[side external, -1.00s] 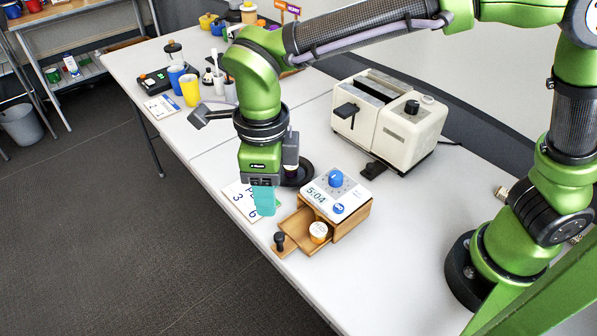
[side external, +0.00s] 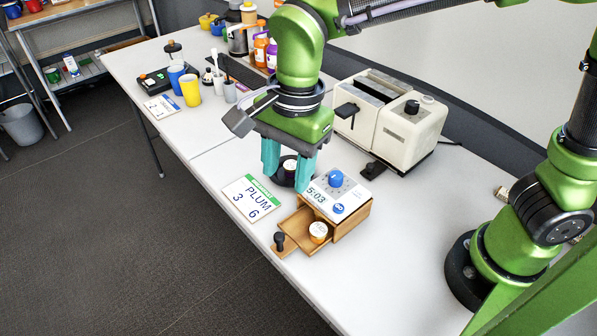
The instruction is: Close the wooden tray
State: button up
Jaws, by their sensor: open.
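The wooden tray (side external: 293,246) is pulled out of the front of a small wooden box (side external: 352,222), toward the lower left. A dark knob (side external: 279,239) stands at its front end.
A timer panel with a blue knob (side external: 336,179) tops the box. A cream toaster (side external: 390,120) stands behind. Yellow (side external: 190,90) and blue cups are at the back left. The table's front left is clear.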

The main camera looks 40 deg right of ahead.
jog(key=s+d+r+n+t, duration=0.1)
jog(key=s+d+n+t, duration=0.1)
jog(key=d, duration=0.5)
jog(key=s+d+r+n+t, duration=0.2)
jog(key=d+n, duration=0.3)
jog(key=d, duration=0.2)
jog(key=s+d+r+n+t, duration=0.1)
jog(key=s+d+n+t, duration=0.1)
jog(key=d, duration=0.5)
jog(key=shift+s+r+n+t+y, duration=0.15)
jog(key=shift+s+n+t+y, duration=0.2)
jog(key=shift+n, duration=0.55)
jog(key=shift+a, duration=0.2)
